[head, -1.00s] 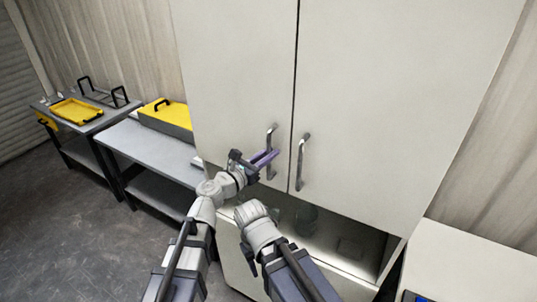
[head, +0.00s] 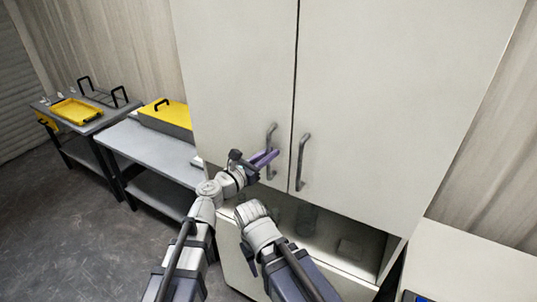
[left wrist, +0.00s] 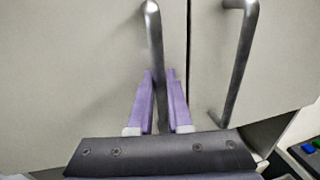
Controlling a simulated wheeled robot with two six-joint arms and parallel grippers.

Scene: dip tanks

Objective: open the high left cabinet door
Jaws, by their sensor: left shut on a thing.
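The high left cabinet door (head: 235,70) is a pale panel, flush or nearly flush with the right door (head: 390,90); a thin dark seam runs between them. Its grey bar handle (head: 270,138) stands upright near the seam, and it also shows in the left wrist view (left wrist: 155,40). My left gripper (head: 265,159) has purple fingers and is shut on this handle at about its middle. In the left wrist view the left gripper (left wrist: 161,85) has a finger on each side of the bar. My right gripper's fingers are not visible.
The right door's handle (head: 302,160) is close beside my left gripper. Below the doors is an open shelf (head: 330,245) with glassware. A grey table (head: 155,150) with a yellow-lidded box (head: 170,113) stands left. A white counter (head: 470,275) is at lower right.

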